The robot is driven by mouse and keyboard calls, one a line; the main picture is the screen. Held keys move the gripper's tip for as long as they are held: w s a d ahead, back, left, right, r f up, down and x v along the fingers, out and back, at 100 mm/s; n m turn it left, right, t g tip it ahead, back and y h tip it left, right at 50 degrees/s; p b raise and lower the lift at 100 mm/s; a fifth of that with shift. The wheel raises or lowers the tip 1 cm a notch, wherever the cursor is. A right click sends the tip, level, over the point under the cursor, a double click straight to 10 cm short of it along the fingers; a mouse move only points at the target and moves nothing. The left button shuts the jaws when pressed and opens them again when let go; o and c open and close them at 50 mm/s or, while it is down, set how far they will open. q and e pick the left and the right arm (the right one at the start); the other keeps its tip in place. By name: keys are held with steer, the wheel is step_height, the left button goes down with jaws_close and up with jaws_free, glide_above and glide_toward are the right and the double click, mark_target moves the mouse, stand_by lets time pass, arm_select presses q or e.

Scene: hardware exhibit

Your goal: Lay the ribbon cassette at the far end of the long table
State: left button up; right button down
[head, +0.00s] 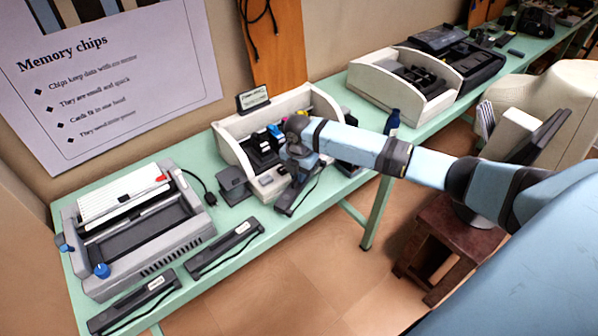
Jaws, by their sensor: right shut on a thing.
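My right gripper (298,160) is at the front of a white tray on the long green table (236,212). It is shut on a dark, long, thin ribbon cassette (297,195), which slants near the table's front edge. My wrist partly hides the fingers and the cassette's upper end. I cannot tell whether the cassette touches the table. Two similar dark cassettes lie on the table, one beside the grey printer (225,247) and one at the near left corner (135,305). The table runs from the lower left to the upper right. My left gripper is not in view.
The grey printer (190,232) with blue knobs fills the near left end. The white tray (232,148) holds dark and coloured cartridges. A second white tray (438,105), a blue bottle (392,123) and dark devices stand farther right. A wooden stool (455,232) is on the floor.

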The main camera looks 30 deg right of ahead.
steer(key=shift+f, duration=0.15)
steer(key=c, duration=1.2)
jaws_free()
